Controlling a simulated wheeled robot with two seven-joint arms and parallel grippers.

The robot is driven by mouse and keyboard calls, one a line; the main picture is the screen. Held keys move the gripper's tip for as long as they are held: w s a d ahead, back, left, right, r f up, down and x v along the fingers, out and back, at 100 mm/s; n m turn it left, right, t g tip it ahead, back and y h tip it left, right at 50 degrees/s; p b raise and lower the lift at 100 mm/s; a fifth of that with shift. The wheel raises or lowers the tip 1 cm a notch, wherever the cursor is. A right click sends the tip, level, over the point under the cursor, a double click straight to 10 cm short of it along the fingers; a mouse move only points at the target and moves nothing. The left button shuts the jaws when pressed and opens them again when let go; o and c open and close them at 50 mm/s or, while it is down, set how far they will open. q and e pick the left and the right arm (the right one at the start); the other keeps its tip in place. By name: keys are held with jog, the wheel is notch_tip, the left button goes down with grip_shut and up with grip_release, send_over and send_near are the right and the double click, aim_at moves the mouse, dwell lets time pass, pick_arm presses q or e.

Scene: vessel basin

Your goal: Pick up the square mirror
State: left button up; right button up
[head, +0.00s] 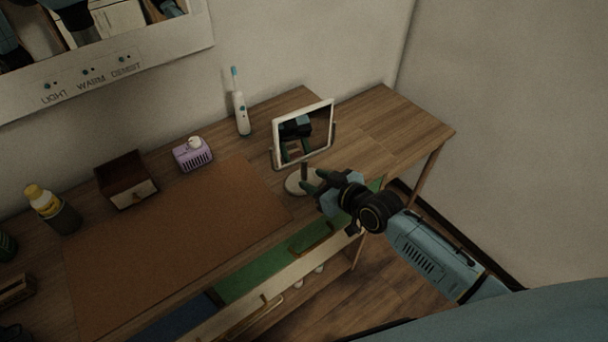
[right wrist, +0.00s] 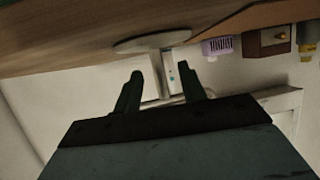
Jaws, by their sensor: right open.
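The square mirror (head: 331,136), white-framed on a stem and round base (head: 296,186), stands upright on the wooden desk near the wall. My right gripper (head: 316,187) is open in front of the stem, low and close to the base. In the right wrist view, which is upside down, the stem and base (right wrist: 150,41) of the mirror show between and beyond the two open fingers (right wrist: 160,69). I cannot tell whether either finger touches the stem. The mirror's panel is mostly hidden in that view. My left gripper is not in view.
An electric toothbrush (head: 240,112), a purple box (head: 192,154), a small brown drawer box (head: 126,180) and a yellow-capped bottle (head: 52,208) stand left of the mirror. A brown mat (head: 180,240) covers the desk's middle. Open drawers (head: 260,283) lie below the front edge. The desk's right end is clear.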

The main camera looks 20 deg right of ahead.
aim_at(307, 175)
jog(key=shift+d+b+x, duration=0.2)
jog(key=shift+b+x, duration=0.25)
jog(key=shift+x, duration=2.25)
jog(key=shift+w+r, duration=0.1)
grip_shut()
